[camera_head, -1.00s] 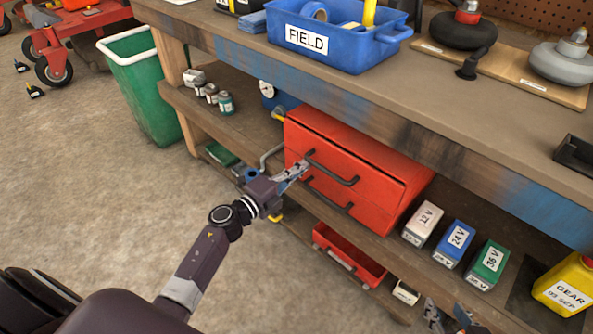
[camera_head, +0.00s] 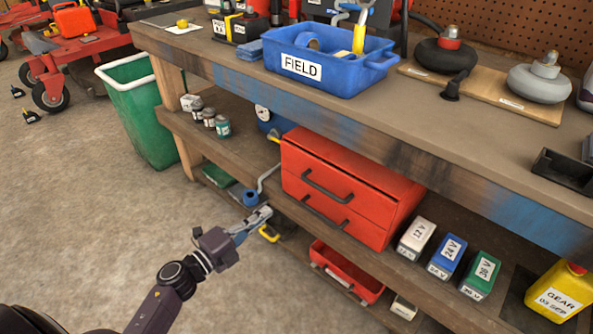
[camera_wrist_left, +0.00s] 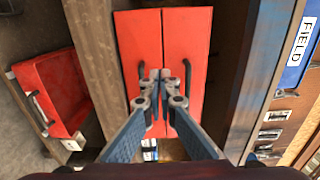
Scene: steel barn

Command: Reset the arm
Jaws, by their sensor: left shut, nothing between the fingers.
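My left gripper (camera_head: 262,215) is shut and empty in the head view, in front of the bench's lower shelf and left of the red drawer cabinet (camera_head: 385,212). In the left wrist view the left gripper (camera_wrist_left: 161,75) points toward the two red drawer fronts, its closed tips overlapping the area between the dark handles. In the head view the tips are clear of the cabinet handles, and both drawers look closed. My right gripper is not in either view.
A blue FIELD bin (camera_head: 345,72) stands on the workbench (camera_head: 235,55). A green waste bin (camera_head: 150,120) is left of the bench. White, blue and green battery boxes (camera_head: 448,252) sit right of the cabinet, and a red open tray (camera_head: 362,283) sits below.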

